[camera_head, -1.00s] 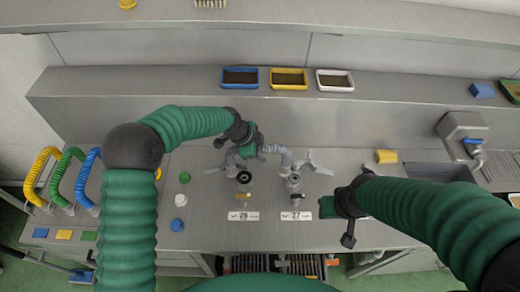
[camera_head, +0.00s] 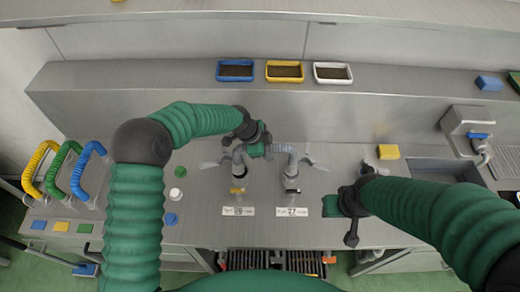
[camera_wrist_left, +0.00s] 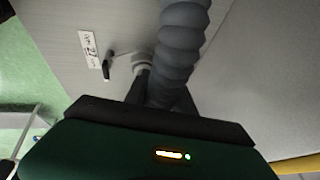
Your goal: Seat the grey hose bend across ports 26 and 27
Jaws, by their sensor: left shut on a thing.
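My left gripper (camera_head: 257,143) is shut on the grey hose bend (camera_head: 280,148), above and between ports 26 and 27. The ribbed bend also fills the top middle of the left wrist view (camera_wrist_left: 182,45). In the head view the bend is mostly behind the gripper. Port 26 (camera_head: 238,170) has a yellow tap and port 27 (camera_head: 292,170) a dark one; winged levers spread outward beside both. The bend's ends lie near the port tops, but whether they are seated cannot be told. My right gripper (camera_head: 345,203) is right of port 27; its jaw opening is unclear.
Three trays, blue (camera_head: 236,70), yellow (camera_head: 285,71) and white (camera_head: 332,73), stand on the back ledge. Yellow, green and blue hoses (camera_head: 88,170) stand at left. Small caps (camera_head: 176,195) lie left of port 26. A yellow sponge (camera_head: 388,152) and a sink tap (camera_head: 480,136) are at right.

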